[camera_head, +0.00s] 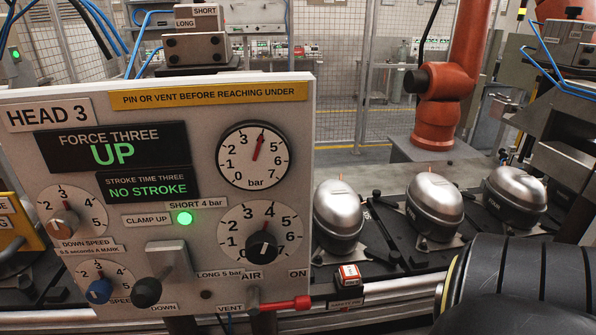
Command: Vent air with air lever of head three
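The HEAD 3 panel (190,250) fills the left half of the head view. The air lever (285,304) is at its lower right edge, with a red handle lying nearly level and pointing right. The labels AIR, ON and VENT are around it, with VENT to the left of the pivot. The pressure gauge (254,157) has a red needle pointing up and slightly right. A display (112,148) reads FORCE THREE UP, and one below it reads NO STROKE. The green CLAMP UP lamp (184,218) is lit. Neither of my grippers is in view.
Silver compressors (338,212) stand in a row on the dark pallets right of the panel. A small red and white box (348,277) sits in front of them. A black cylindrical part, probably my arm, fills the lower right. An orange robot arm (438,118) stands behind.

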